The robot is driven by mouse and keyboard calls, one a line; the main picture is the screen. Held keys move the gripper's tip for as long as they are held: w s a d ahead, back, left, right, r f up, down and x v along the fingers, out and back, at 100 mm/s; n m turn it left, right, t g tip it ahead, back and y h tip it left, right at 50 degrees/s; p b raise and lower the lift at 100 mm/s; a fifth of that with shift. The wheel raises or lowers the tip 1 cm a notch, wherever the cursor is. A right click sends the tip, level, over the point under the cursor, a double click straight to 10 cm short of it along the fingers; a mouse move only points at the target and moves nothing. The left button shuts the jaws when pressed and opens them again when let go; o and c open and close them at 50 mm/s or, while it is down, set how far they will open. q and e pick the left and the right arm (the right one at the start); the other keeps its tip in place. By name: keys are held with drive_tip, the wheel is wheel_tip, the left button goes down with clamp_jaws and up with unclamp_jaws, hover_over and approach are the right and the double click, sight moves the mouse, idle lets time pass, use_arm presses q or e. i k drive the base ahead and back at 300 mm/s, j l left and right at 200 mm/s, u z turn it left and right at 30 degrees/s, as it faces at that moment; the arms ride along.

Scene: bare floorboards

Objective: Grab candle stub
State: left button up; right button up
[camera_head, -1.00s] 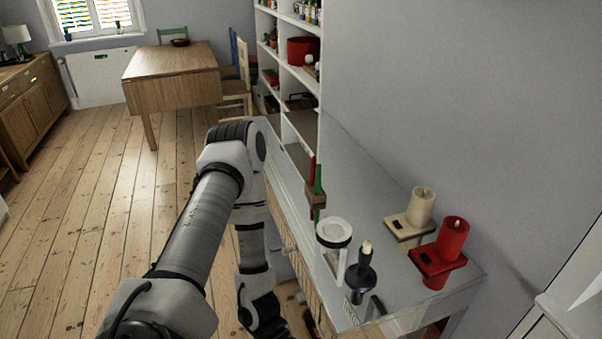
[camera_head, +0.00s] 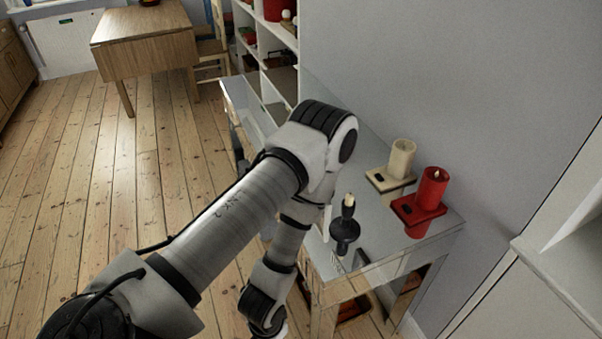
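A short cream candle stub (camera_head: 348,199) stands upright in a dark candlestick (camera_head: 345,235) near the front edge of a grey-topped side table (camera_head: 375,218). My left arm comes in from the lower left, bends over the table's near side and reaches down in front of it. The elbow and forearm are left of the candlestick, apart from it in the picture. My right arm and gripper are not in view.
A thick cream candle (camera_head: 402,158) and a thick red candle (camera_head: 431,188) stand in block holders to the right of the candlestick. White shelves (camera_head: 278,60) rise behind the table. A grey wall is on the right. The floorboards (camera_head: 130,200) at left are open.

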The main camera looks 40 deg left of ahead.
sight(349, 198)
drive_tip(key=u, duration=0.8)
